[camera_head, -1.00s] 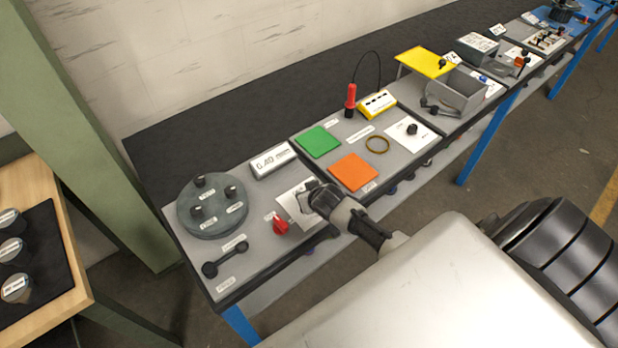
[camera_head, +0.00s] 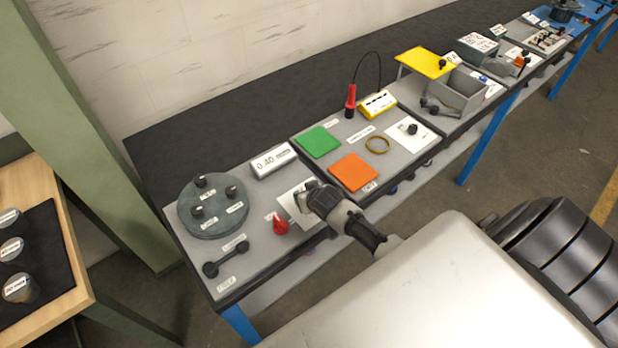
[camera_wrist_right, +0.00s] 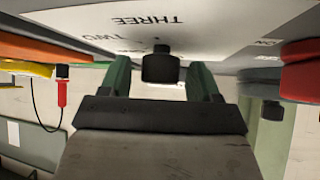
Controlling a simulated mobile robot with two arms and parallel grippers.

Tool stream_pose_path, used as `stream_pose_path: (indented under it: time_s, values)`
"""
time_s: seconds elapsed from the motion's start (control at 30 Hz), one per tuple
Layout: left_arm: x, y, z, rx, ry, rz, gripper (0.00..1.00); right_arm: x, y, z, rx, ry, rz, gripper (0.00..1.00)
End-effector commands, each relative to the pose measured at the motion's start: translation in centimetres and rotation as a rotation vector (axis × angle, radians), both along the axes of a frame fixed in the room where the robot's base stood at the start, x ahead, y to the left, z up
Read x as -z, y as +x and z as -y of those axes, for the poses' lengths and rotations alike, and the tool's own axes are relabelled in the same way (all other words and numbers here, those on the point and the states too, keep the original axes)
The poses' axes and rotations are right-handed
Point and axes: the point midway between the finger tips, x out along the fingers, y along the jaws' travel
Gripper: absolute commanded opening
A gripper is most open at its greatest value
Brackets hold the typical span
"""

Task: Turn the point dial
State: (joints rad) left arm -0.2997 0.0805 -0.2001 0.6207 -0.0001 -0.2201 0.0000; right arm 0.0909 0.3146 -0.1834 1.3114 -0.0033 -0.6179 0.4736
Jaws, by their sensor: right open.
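The point dial shows in the right wrist view as a small dark knob (camera_wrist_right: 160,67) on a white card (camera_wrist_right: 205,28) printed with THREE and TWO. My right gripper (camera_wrist_right: 163,80) is open, with its two green fingers on either side of the knob. I cannot tell whether a finger touches it. In the head view my right gripper (camera_head: 311,190) is over the white card (camera_head: 297,210) at the front of the near panel and hides the dial. My left gripper is not in view.
A red knob (camera_head: 280,225) stands just left of the card. A white display box (camera_head: 273,161) reading 0.40 lies behind it. A round grey plate (camera_head: 213,220) with black knobs is further left. An orange tile (camera_head: 353,172) is to the right.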

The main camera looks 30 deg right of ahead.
Motion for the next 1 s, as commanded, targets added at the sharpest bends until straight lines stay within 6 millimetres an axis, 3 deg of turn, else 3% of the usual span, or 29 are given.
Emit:
stream_pose_path:
  time_s: [0.27, 0.7, 1.0]
  values:
    - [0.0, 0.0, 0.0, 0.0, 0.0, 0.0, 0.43, -0.7, -0.8, -0.1, 0.0, 0.0, 0.0, 0.63]
    - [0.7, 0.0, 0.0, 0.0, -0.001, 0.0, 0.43, -5.6, -5.7, -1.1, -0.002, -0.001, 0.0, 0.63]
    - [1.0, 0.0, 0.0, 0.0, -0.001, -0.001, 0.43, -7.5, -7.4, -1.4, -0.001, 0.0, 0.0, 0.63]
